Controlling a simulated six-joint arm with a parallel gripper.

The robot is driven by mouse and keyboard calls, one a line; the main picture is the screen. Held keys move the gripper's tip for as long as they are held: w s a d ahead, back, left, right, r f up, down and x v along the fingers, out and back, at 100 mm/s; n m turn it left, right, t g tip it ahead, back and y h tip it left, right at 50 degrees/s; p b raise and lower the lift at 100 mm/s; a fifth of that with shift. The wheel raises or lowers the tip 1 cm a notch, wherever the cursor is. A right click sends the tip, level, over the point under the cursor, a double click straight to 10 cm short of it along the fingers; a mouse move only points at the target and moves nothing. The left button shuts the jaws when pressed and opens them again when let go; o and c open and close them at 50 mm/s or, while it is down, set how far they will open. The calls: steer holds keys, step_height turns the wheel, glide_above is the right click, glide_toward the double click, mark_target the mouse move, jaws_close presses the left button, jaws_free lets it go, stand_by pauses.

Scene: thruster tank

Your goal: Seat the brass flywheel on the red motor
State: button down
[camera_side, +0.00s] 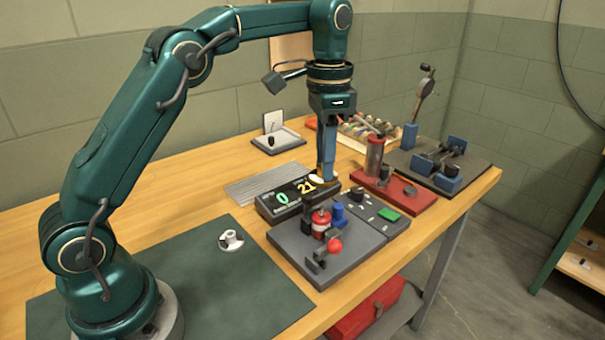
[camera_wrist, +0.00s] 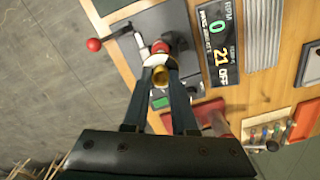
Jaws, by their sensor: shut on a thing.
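My gripper (camera_side: 326,182) points down and is shut on the brass flywheel (camera_side: 332,181). In the wrist view my gripper's fingertips (camera_wrist: 160,72) close on either side of the flywheel (camera_wrist: 160,78), and a pale, bright rim shows beside the brass part. The red motor (camera_side: 321,219) stands upright on a dark grey base plate (camera_side: 292,246). It also shows in the wrist view (camera_wrist: 160,47), just beyond the flywheel and partly hidden.
A display box (camera_side: 270,212) reading 0 and 21 stands behind the motor. A blue part (camera_side: 339,213) and a red ball knob (camera_side: 334,245) are close to the motor. A white hub-shaped part (camera_side: 231,240) lies on the green mat (camera_side: 190,285), otherwise mostly clear. A red-based fixture (camera_side: 410,196) stands right.

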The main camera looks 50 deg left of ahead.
mark_target(322, 207)
steer(key=shift+f, duration=3.5)
steer(key=c, duration=0.6)
jaws_free()
steer(key=shift+c, duration=0.2)
steer(key=shift+r, duration=2.55)
